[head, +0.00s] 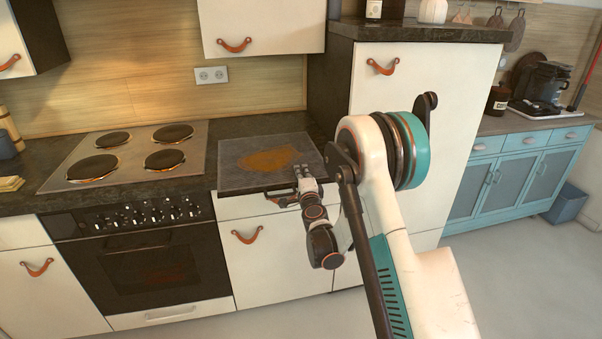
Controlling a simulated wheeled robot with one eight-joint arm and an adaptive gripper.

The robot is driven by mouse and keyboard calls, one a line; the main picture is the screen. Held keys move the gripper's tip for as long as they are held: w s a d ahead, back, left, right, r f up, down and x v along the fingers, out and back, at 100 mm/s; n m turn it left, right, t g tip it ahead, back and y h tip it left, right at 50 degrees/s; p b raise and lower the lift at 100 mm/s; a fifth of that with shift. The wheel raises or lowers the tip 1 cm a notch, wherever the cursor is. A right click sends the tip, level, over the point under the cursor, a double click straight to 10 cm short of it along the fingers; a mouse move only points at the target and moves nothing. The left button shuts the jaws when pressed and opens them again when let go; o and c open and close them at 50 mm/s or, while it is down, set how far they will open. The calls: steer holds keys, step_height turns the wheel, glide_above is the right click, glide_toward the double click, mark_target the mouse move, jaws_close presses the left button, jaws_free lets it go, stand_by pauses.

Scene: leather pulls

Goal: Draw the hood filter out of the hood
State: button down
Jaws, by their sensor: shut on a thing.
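A flat grey square panel with a brown greasy stain, which I take to be the hood filter (236,179), lies level at or just over the counter, right of the cooktop. Whether it rests on the counter or hangs slightly above it cannot be told. My gripper (304,173) is shut on its front edge, toward the right corner. The fingers hide that bit of the edge. The hood itself is not in view.
The cooktop (133,152) with black plates is left of the panel, above an oven (140,268). A tall white cabinet (430,85) stands close on the right. A wall cabinet (262,22) hangs above. Drawer fronts with leather pulls (247,236) are below. Open floor lies in front.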

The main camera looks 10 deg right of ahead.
steer(key=shift+w+f, duration=0.1)
steer(key=shift+w, duration=0.1)
steer(key=c, duration=1.7)
jaws_free()
steer(key=shift+s, duration=0.1)
